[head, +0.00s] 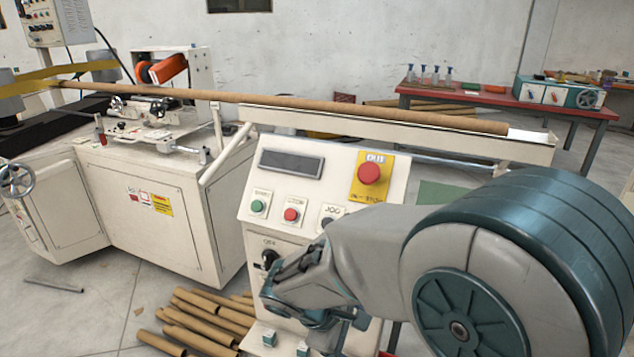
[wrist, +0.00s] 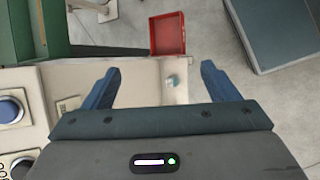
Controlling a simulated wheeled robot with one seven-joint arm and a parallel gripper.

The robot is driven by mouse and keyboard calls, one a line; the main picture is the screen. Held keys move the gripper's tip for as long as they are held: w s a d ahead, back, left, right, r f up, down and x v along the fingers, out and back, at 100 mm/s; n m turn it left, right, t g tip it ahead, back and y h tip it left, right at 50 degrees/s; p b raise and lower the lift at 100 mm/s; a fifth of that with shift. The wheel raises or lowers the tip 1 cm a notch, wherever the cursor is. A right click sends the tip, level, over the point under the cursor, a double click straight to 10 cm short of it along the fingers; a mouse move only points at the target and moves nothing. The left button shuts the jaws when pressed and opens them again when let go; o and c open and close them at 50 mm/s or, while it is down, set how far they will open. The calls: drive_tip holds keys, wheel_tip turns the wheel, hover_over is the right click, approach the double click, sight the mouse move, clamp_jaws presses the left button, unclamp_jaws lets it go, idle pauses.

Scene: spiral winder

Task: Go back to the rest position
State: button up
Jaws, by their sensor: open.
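My gripper (wrist: 160,85) shows in the wrist view with its two blue fingers spread apart and nothing between them. In the head view my arm reaches in from the right, in front of the console (head: 325,165), and the fingertips are hard to make out there. The console carries a red emergency button (head: 369,173), a green button (head: 257,206) and a smaller red button (head: 291,215).
A long cardboard tube (head: 300,103) lies along the winder's rail above the console. Several cut tubes (head: 205,318) lie on the floor at the console's left. A red tray (wrist: 167,34) shows beyond the fingers. A red-topped table (head: 455,94) stands at the back right.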

drive_tip(key=s+d+r+m+y+p, duration=0.3)
drive_tip(key=s+d+r+m, duration=0.1)
drive_tip(key=r+m, duration=0.2)
drive_tip(key=s+d+r+m+y+p, duration=0.3)
drive_tip(key=r+m, duration=0.3)
drive_tip(key=r, duration=0.2)
drive_tip(key=shift+s+d+r+m+y, duration=0.35)
drive_tip(key=shift+s+d, duration=0.2)
drive_tip(key=shift+s, duration=0.2)
idle(0.9)
